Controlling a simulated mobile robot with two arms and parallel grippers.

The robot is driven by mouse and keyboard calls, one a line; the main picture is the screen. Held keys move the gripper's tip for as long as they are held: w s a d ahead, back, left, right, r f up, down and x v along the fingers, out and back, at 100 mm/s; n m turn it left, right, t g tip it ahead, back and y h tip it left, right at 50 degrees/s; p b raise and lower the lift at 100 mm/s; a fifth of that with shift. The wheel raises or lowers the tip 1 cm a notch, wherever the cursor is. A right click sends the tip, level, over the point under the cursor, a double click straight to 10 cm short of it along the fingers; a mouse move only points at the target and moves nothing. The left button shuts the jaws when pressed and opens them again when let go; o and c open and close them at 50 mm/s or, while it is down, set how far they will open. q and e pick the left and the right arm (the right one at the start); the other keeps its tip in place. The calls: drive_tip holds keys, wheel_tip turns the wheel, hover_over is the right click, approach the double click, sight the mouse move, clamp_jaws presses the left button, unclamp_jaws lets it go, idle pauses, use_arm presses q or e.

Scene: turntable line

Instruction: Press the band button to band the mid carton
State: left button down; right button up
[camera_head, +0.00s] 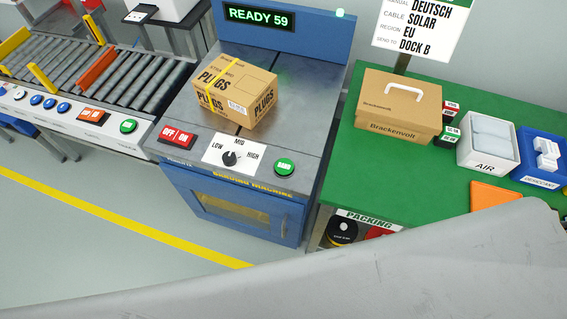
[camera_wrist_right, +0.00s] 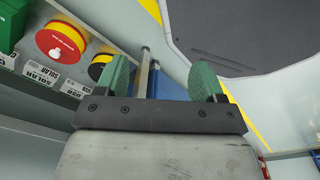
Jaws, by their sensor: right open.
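The carton (camera_head: 236,92), printed "PLUGS", sits on the grey top of the blue banding machine (camera_head: 240,205). A yellow band runs over its top and down its side. The green band button (camera_head: 284,167) is on the machine's front panel, right of the LOW/MID/HIGH dial (camera_head: 229,158); the dial's exact setting is hard to read. The display (camera_head: 259,17) reads "READY 59". My right gripper (camera_wrist_right: 161,82) is open and empty in the right wrist view, low beside the packing bench, away from the button. My left gripper is not in view.
A red OFF/ON switch (camera_head: 177,138) is left of the dial. A roller conveyor (camera_head: 130,80) with another green button (camera_head: 128,125) stands at left. The green packing table (camera_head: 380,180) at right holds a Brackenvolt box (camera_head: 398,105) and bins. Spools (camera_wrist_right: 62,42) hang near my right gripper.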

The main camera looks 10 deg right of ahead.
clamp_jaws()
idle(0.5)
drive_tip(key=shift+d, duration=0.1)
idle(1.2)
